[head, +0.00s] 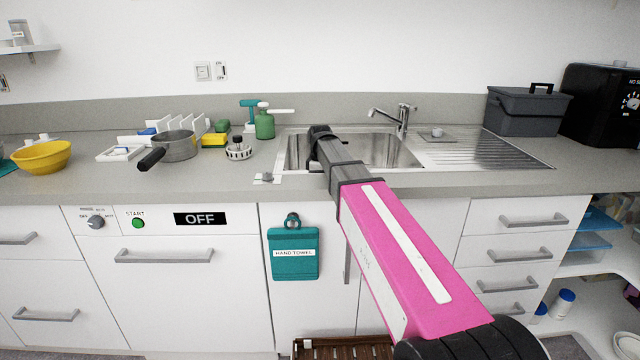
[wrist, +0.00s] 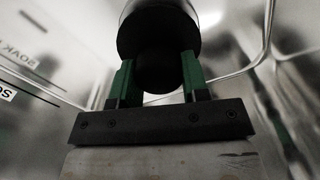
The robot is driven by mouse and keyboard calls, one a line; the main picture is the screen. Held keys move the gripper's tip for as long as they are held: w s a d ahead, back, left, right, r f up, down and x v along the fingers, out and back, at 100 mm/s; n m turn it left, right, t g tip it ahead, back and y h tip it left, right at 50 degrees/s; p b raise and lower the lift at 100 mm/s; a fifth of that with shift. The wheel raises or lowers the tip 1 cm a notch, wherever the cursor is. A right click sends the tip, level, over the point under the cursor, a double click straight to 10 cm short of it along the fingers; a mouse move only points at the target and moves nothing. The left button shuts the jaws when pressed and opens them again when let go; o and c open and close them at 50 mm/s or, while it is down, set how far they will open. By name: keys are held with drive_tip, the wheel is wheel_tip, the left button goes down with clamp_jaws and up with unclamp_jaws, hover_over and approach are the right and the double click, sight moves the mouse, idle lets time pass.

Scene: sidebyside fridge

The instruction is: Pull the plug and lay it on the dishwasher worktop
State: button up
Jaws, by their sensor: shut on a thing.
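My gripper (wrist: 158,72) has its green fingers shut on a dark round thing, which appears to be the plug (wrist: 158,45). In the head view my arm reaches into the left part of the sink basin (head: 390,150); the fingertips and plug are hidden there behind my arm. In the wrist view shiny steel basin walls surround the gripper. I cannot tell whether the plug is seated in the drain or clear of it. The dishwasher (head: 190,245) with START and OFF panel is at left; its worktop (head: 205,183) is above it.
A small grey piece (head: 266,177) lies near the sink's left front. The tap (head: 402,118) rises behind the basin. The worktop's front strip is mostly clear.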

drive_tip(key=shift+r, duration=2)
